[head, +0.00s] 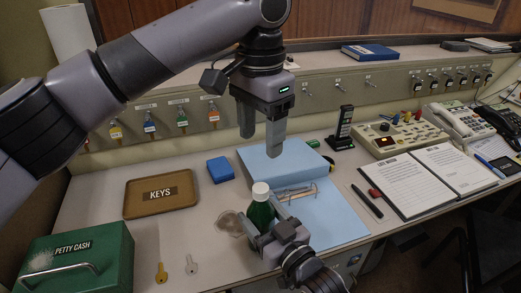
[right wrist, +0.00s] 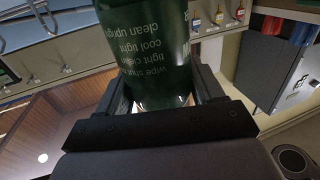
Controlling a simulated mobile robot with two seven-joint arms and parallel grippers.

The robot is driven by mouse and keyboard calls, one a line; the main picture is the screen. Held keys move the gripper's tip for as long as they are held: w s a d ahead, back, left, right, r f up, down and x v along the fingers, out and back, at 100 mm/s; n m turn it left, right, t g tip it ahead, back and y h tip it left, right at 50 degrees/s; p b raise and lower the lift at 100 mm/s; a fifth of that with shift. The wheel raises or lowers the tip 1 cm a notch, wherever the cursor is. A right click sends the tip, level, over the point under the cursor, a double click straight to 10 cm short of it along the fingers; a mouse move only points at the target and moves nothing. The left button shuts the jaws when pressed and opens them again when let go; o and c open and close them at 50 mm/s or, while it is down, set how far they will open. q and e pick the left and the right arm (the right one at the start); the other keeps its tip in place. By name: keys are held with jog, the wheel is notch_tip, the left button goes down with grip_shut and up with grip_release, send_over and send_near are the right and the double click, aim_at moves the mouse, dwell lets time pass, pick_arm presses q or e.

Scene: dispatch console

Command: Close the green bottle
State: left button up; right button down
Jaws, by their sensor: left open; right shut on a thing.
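The green bottle (head: 261,214) stands upright near the front of the desk, with a white cap (head: 260,190) on its top. I cannot tell whether the cap is tight. My right gripper (head: 265,222) is shut on the bottle's body from the front right. In the right wrist view the bottle (right wrist: 150,50) fills the space between the fingers, its label print upside down. My left gripper (head: 260,146) is open and empty, pointing down above the cap and apart from it.
A blue folder (head: 336,212) lies right of the bottle, with wire-framed glasses or a clip on it. A brown KEYS tray (head: 160,212), a blue box (head: 220,169) and a green petty cash box (head: 110,262) are left. An open logbook (head: 405,192) lies right.

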aim_at(269, 225)
pick_arm(q)
jog(key=shift+r, duration=0.25)
pick_arm(e)
jog(key=shift+c, duration=0.3)
grip_release()
jog(key=shift+v, duration=3.6)
jog(key=shift+f, duration=0.1)
